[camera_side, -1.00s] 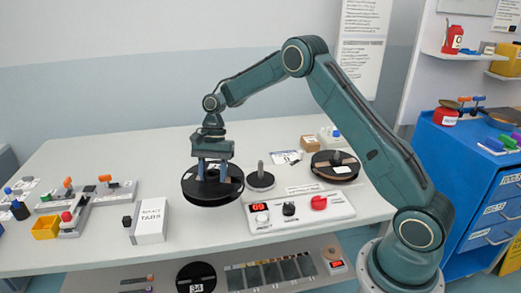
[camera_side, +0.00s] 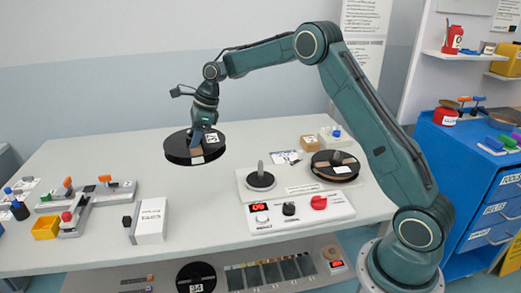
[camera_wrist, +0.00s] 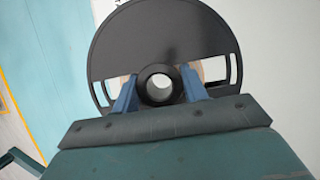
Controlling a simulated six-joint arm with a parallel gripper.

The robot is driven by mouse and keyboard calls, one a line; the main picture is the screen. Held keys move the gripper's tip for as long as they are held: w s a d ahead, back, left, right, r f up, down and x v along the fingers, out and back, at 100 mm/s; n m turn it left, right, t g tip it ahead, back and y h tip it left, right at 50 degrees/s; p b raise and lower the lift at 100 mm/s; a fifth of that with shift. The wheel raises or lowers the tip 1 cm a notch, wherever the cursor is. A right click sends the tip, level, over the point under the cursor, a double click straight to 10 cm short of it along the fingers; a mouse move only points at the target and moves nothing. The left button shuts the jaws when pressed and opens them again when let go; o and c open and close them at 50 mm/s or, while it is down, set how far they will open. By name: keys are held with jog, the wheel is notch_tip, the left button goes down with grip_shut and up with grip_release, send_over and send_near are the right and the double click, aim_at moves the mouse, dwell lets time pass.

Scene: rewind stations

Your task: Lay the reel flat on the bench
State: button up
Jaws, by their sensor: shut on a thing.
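The black reel (camera_side: 180,152) has a brown band and white labels. My gripper (camera_side: 198,142) is shut on it and holds it up above the bench (camera_side: 100,165), slightly tilted. In the wrist view the reel (camera_wrist: 165,45) fills the upper middle, and the blue fingers of my gripper (camera_wrist: 160,92) close on its central hub, with the hub's round hole between them. The bench surface below the reel looks bare, but how high the reel hangs is hard to tell.
The rewind station (camera_side: 290,217) with a short spindle (camera_side: 261,178) stands to the right. Another reel (camera_side: 335,166) sits behind it. A white box (camera_side: 150,222) and a grey fixture (camera_side: 85,205) are at left. Bare bench lies between the box and the station.

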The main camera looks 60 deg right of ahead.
aim_at(198, 200)
jog(key=shift+w+d+r+m, duration=0.1)
jog(key=shift+w+r+m, duration=0.15)
jog(key=shift+r+m, duration=0.2)
jog(key=shift+f, duration=0.2)
notch_tip(198, 200, down, 20)
jog(key=shift+r, duration=0.15)
dwell(0.7)
jog(key=o, duration=1.1)
jog(key=shift+c, duration=0.2)
